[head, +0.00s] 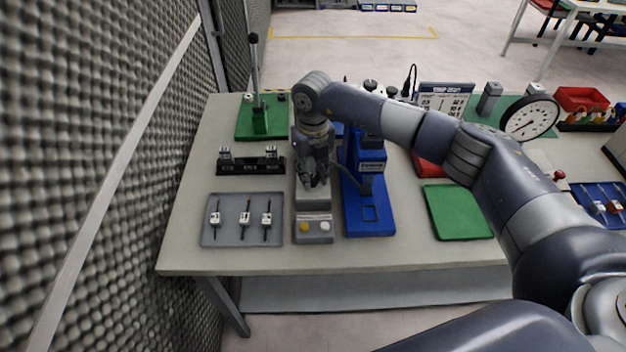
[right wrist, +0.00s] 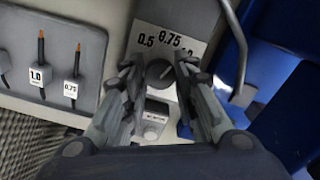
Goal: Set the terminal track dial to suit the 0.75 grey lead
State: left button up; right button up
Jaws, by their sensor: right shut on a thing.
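The terminal track dial (right wrist: 160,73) is a dark round knob on a white scale plate (right wrist: 172,36) marked 0.5, 0.75 and a partly covered third value. My right gripper (right wrist: 158,68) is shut on the dial, one finger on each side. In the head view, this gripper (head: 314,182) is over the grey terminal unit (head: 313,213) and hides the dial. I cannot tell exactly where the dial points. The lead tagged 0.75 (right wrist: 72,89) lies in the grey tray (right wrist: 92,30), right of one tagged 1.0 (right wrist: 38,76). My left gripper is not in view.
The blue press (head: 370,217) stands close on the right of the unit. Yellow and white buttons (head: 316,227) are on the unit's front. A black rack (head: 252,166) and green lever stand (head: 261,122) are behind the tray. A green mat (head: 457,211) lies further right; the foam wall is left.

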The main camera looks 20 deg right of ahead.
aim_at(313, 178)
jog(key=n+b, duration=0.2)
jog(key=n, duration=0.1)
jog(key=shift+f+b, duration=0.15)
jog(key=shift+b, duration=0.2)
jog(key=shift+n+b, duration=0.55)
jog(key=shift+n, duration=0.15)
jog(key=o, duration=1.1)
jog(key=shift+r, duration=0.2)
jog(key=shift+r, duration=0.15)
notch_tip(313, 178, up, 12)
jog(key=shift+f, duration=0.15)
